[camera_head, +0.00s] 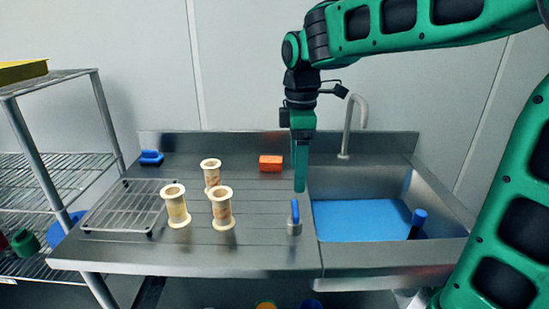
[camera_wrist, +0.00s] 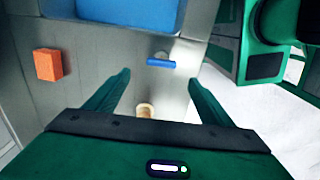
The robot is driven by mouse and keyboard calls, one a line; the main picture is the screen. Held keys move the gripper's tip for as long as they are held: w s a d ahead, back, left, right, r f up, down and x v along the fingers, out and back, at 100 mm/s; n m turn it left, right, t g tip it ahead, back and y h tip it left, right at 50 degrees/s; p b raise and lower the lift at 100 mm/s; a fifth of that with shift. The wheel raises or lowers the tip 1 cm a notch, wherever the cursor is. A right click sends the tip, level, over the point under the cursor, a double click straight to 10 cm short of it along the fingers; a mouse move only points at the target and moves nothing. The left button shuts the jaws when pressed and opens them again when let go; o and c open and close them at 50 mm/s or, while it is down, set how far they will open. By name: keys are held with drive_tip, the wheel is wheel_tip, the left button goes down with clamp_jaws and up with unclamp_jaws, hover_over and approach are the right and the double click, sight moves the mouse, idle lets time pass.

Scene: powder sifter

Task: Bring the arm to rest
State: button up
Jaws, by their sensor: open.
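My gripper (camera_head: 300,188) hangs from my green arm with its fingers pointing down, above the steel counter (camera_head: 262,258) just left of the sink. In the wrist view the two fingers of my gripper (camera_wrist: 160,88) stand apart, with nothing held between them. A blue-handled tool (camera_head: 295,215) stands upright on the counter just below and in front of the fingertips. In the wrist view its blue handle (camera_wrist: 160,63) shows beyond the fingers, apart from them.
Several cream spools (camera_head: 222,209) stand left of my gripper. An orange block (camera_head: 270,163) lies near the backsplash. The sink has a blue bottom (camera_head: 360,220) and a tap (camera_head: 348,125). A wire rack (camera_head: 125,205) lies at left, beside a shelf unit (camera_head: 50,165).

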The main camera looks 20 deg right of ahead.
drive_tip(key=s+d+f+m, duration=0.5)
drive_tip(key=s+d+m, duration=0.3)
drive_tip(key=s+m, duration=0.2)
drive_tip(key=s+d+f+m, duration=0.5)
drive_tip(key=s+d+m, duration=0.4)
drive_tip(key=s, duration=0.5)
drive_tip(key=shift+f+m, duration=0.3)
drive_tip(key=shift+m, duration=0.7)
drive_tip(key=shift+w, duration=0.1)
drive_tip(key=shift+w+f, duration=0.25)
drive_tip(key=shift+w, duration=0.35)
